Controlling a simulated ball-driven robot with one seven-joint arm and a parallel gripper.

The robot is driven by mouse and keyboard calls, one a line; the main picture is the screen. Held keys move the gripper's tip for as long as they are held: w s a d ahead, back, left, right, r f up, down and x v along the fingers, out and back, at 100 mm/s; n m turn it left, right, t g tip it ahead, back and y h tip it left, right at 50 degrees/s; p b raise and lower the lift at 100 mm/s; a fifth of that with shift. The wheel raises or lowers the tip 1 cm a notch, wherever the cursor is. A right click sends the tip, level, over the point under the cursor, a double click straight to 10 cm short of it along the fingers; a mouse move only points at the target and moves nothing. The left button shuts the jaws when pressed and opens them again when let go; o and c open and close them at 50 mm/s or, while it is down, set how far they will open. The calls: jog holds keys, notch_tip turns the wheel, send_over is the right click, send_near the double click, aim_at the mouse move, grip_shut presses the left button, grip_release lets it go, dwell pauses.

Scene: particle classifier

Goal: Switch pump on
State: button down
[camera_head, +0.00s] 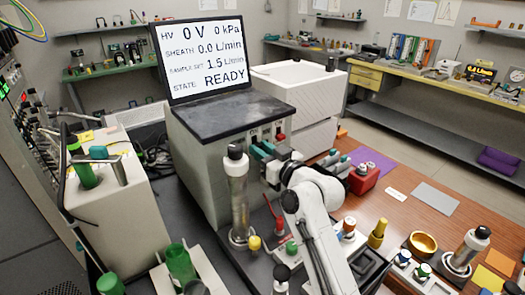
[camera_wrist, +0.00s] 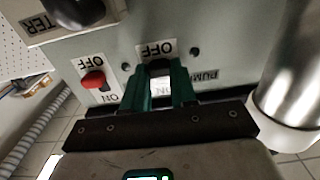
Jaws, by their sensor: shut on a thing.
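The pump switch (camera_wrist: 159,66) is a black lever on a white plate marked OFF and ON, beside a partly hidden label starting "PUM". In the wrist view the lettering is upside down. My gripper (camera_wrist: 160,80) has green fingers, one on each side of the black lever, and is shut on it. The lever shows near the OFF lettering; its exact tilt is hard to tell. In the head view my gripper (camera_head: 262,160) is at the front panel of the grey cabinet (camera_head: 205,155), and the switch is hidden there. The screen (camera_head: 208,55) reads 0 V, 0 kPa, 0.0 L/min, READY.
A red switch (camera_wrist: 93,80) with its own OFF/ON plate and a black knob (camera_wrist: 75,8) sit on the same panel. A steel cylinder (camera_wrist: 290,75) stands close beside my gripper. A red block (camera_head: 363,178) and a brass bowl (camera_head: 422,243) are on the wooden bench.

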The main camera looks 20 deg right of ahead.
jog(key=shift+r+p, duration=0.4)
jog(key=shift+r, duration=0.95)
jog(key=c, duration=0.9)
grip_release()
jog(key=shift+s, duration=0.1)
jog(key=shift+s+d+f, duration=0.1)
jog(key=shift+s+d, duration=0.05)
jog(key=shift+s, duration=0.15)
jog(key=b+v, duration=0.2)
jog(key=v, duration=0.8)
